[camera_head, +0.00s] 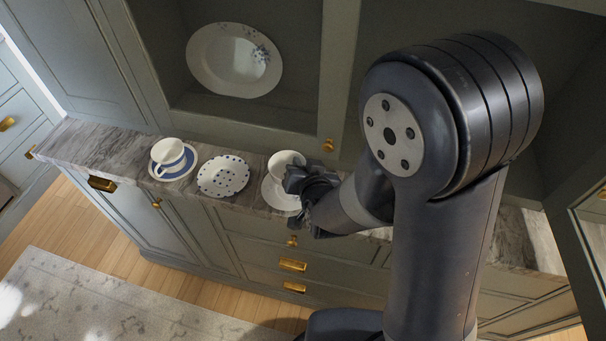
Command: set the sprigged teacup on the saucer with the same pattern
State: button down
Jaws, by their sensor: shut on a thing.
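A white teacup (285,162) is at the right of the row on the counter; its sprig pattern is too small to make out. My gripper (296,181) is at the cup's right side, shut on it, and hides part of it. A pale saucer (279,198) shows below and in front of the cup, partly covered by the cup and gripper. I cannot tell whether the cup touches the saucer or hangs just above it, and no pattern on the saucer is clear.
A blue-dotted scalloped saucer (223,177) lies to the left, empty. Further left a blue-and-white cup (169,153) stands on a blue-banded saucer (157,174). A sprigged plate (222,60) leans in the cabinet behind. The marble counter (85,142) is clear at far left.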

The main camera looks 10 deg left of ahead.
jog(key=shift+f, duration=1.95)
jog(key=shift+f, duration=0.2)
jog(key=c, duration=1.4)
grip_release()
jog(key=shift+c, duration=0.2)
jog(key=shift+r, duration=0.15)
jog(key=shift+r, duration=0.2)
jog(key=shift+s+d, duration=0.15)
jog(key=shift+s, duration=0.2)
jog(key=b+v, duration=0.1)
jog(key=v, duration=1)
jog(key=shift+s+r, duration=0.1)
